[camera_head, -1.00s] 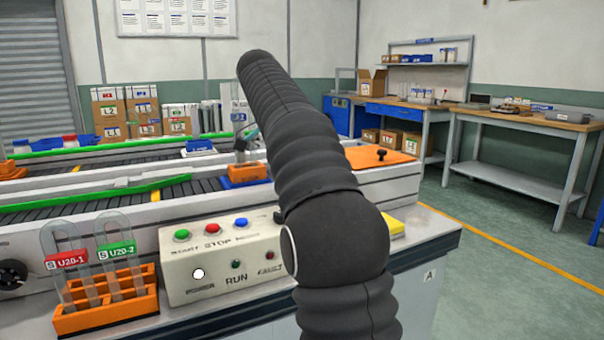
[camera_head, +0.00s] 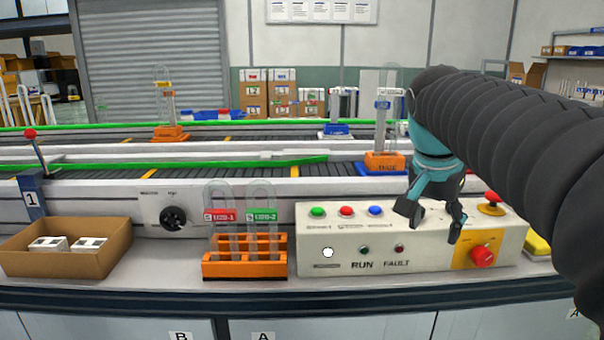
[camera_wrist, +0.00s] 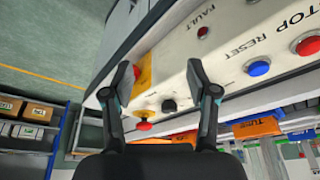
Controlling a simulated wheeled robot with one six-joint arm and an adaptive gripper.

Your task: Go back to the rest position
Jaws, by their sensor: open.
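My gripper (camera_head: 430,222) is open and empty. In the head view it hangs in front of the right part of the white control box (camera_head: 340,232), near the yellow emergency-stop plate (camera_head: 478,250). In the wrist view my gripper (camera_wrist: 163,82) shows its two fingers spread apart, with the yellow plate (camera_wrist: 146,70) and part of the control box between and beyond them. My dark ribbed arm comes in from the right of the head view and hides part of the bench behind it.
An orange rack (camera_head: 245,268) with two labelled tubes stands left of the box. A cardboard tray (camera_head: 65,262) holds white pieces at far left. Conveyors (camera_head: 230,175) run behind, carrying tube holders such as the orange one (camera_head: 384,162). A red knob (camera_head: 482,257) protrudes at right.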

